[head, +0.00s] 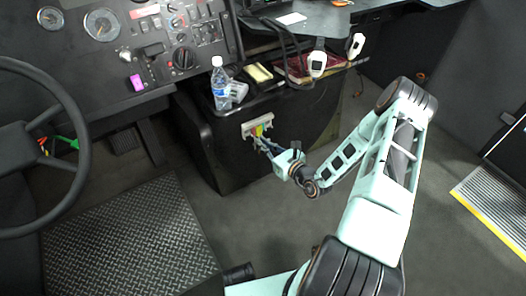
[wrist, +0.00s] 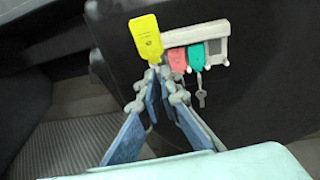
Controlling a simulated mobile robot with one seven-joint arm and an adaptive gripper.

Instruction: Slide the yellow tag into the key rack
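The yellow tag (wrist: 147,37) stands upright, tilted slightly, at the tips of my gripper (wrist: 159,73) in the wrist view. The fingers are closed together on its lower end. The pale key rack (wrist: 214,48) is fixed on the dark box front. A red tag (wrist: 178,59) and a teal tag (wrist: 196,56) hang in it, and its right part is empty. The yellow tag overlaps the rack's left end in view; I cannot tell whether they touch. In the head view, my gripper (head: 261,143) is just in front of the rack (head: 248,129), with the yellow tag (head: 258,131) small before it.
A key (wrist: 201,97) hangs below the teal tag. The dark box (head: 225,158) carries a water bottle (head: 219,85) and other items on top. A steering wheel (head: 75,140) is at the left. Open floor (head: 260,220) lies in front of the box.

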